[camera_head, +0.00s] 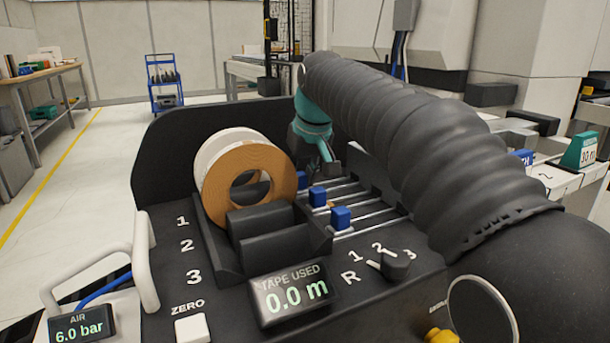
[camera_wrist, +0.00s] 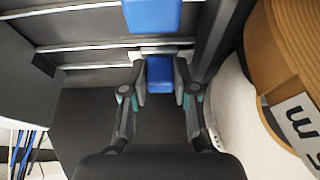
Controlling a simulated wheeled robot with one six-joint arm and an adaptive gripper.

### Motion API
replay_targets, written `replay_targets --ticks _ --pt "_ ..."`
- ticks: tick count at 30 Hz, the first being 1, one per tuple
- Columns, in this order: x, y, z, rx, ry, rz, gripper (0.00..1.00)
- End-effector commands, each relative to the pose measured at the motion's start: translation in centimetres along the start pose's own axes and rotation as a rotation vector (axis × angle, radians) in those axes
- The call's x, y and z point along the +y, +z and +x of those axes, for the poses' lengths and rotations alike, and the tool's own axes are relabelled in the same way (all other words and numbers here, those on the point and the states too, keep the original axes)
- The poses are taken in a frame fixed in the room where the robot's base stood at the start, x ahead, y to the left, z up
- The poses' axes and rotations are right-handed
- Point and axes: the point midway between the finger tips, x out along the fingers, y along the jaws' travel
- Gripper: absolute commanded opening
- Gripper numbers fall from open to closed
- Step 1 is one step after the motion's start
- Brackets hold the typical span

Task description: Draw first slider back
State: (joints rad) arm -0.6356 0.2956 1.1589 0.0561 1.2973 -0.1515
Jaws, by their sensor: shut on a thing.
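Three blue slider knobs sit on metal rails beside the tape roll: the nearest knob (camera_head: 341,217), the middle knob (camera_head: 318,196) and the farthest, the first slider (camera_head: 302,180). My gripper (camera_head: 325,163) is low over the far rail in the head view. In the wrist view my gripper (camera_wrist: 158,76) is shut on the first slider knob (camera_wrist: 160,74), with one finger on each side. The neighbouring middle knob also shows in the wrist view (camera_wrist: 152,14). My arm hides the right part of the machine.
A tan tape roll (camera_head: 246,180) stands upright just left of the sliders. A black back panel (camera_head: 170,150) rises behind it. A dial (camera_head: 394,262) and a "TAPE USED 0.0 m" display (camera_head: 289,292) sit in front. Open floor lies at the left.

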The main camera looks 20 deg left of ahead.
Motion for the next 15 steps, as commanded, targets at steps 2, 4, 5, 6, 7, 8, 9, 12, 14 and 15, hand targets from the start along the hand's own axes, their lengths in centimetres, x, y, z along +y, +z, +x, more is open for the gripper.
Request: replay_targets --ticks 2,4,5,6,7,8,9,12,14,15 --pt "-0.41 -0.06 0.02 0.000 -0.006 -0.003 0.36" --pt "-0.43 -0.06 0.02 0.000 -0.006 -0.004 0.53" --pt "-0.42 -0.06 0.02 0.000 -0.006 -0.004 0.54" --pt "-0.39 -0.05 0.01 0.000 -0.006 -0.003 0.54" --pt "-0.36 -0.05 0.01 0.000 -0.006 -0.003 0.54" --pt "-0.35 -0.04 0.00 0.000 -0.006 -0.003 0.54" --pt "-0.27 -0.02 -0.01 0.000 -0.005 -0.002 0.54" --pt "-0.19 0.01 -0.03 0.000 -0.005 -0.001 0.54" --pt "-0.18 0.01 -0.02 0.000 -0.005 -0.001 0.54" --pt "-0.17 0.01 -0.02 0.000 -0.005 -0.001 0.54"
